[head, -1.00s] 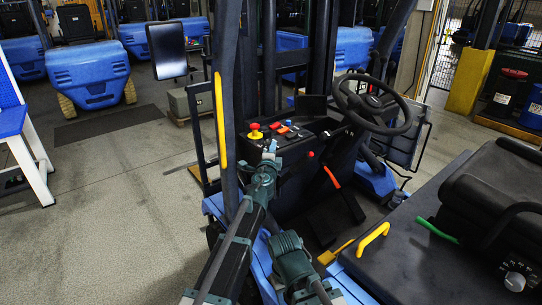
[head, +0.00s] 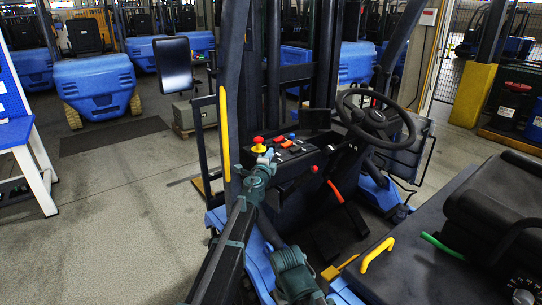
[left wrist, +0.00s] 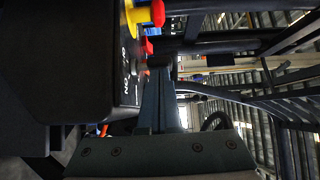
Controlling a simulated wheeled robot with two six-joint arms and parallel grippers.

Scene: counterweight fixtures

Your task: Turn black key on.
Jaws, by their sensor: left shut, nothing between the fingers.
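The black control panel (head: 314,158) of the blue forklift stands left of the steering wheel. My left gripper (head: 268,155) is at the panel's left end, close to the red and yellow stop button (head: 258,145). In the left wrist view, the left gripper (left wrist: 166,78) is shut and empty, its fingers alongside the panel face (left wrist: 72,60). White lettering (left wrist: 127,88) that seems to include "ON" shows beside the fingers. I cannot clearly make out the black key; it may be among the small dark parts by the lettering or behind the fingers.
The stop button also shows at the top of the left wrist view (left wrist: 136,14). Red and blue levers (head: 284,141) sit right of my gripper. The steering wheel (head: 375,118), a dark pillar with a yellow handle (head: 224,130) and the seat (head: 495,195) surround the cab.

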